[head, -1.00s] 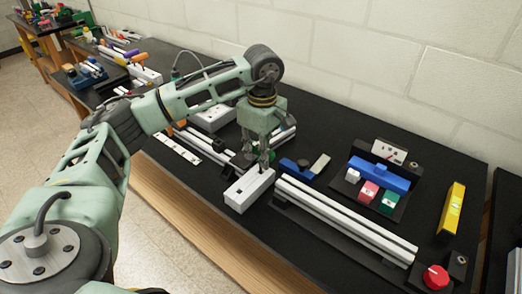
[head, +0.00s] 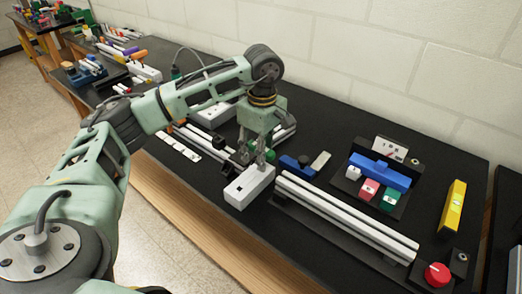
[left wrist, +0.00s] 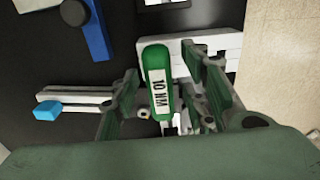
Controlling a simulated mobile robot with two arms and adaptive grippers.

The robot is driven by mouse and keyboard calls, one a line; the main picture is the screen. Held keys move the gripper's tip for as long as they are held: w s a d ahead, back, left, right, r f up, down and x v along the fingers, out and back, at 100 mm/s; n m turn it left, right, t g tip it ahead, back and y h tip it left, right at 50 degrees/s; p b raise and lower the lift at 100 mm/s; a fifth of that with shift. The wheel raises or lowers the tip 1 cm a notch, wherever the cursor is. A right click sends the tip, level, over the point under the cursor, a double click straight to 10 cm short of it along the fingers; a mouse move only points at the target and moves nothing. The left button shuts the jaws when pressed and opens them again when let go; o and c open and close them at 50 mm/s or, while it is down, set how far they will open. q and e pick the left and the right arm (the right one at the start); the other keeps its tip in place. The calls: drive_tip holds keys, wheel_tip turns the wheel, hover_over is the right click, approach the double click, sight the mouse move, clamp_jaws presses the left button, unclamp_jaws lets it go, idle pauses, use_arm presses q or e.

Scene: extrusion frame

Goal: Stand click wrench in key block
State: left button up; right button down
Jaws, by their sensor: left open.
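The click wrench's green handle, marked "10 NM" (left wrist: 158,80), lies between the spread fingers of my left gripper (left wrist: 165,105) in the left wrist view, with a gap on each side. In the head view my left gripper (head: 257,160) is low over the far end of the white key block (head: 248,188), open. A bit of green handle (head: 265,152) shows behind its fingers. The key block (left wrist: 226,46) is also partly behind the handle in the left wrist view. The wrench's lower end is hidden, so I cannot tell whether it sits in the block. My right gripper is not in view.
Long white extrusion bars (head: 340,215) lie right of the block. A blue clamp (head: 295,164), a tray with a blue bar (head: 380,172), a yellow level (head: 453,207) and a red knob (head: 437,275) are further right. White rails (head: 205,140) lie behind left.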

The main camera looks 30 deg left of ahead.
use_arm(q)
drive_tip(key=shift+r, duration=0.1)
wheel_tip(320, 180, up, 12)
idle(0.5)
drive_tip(key=shift+d, duration=0.1)
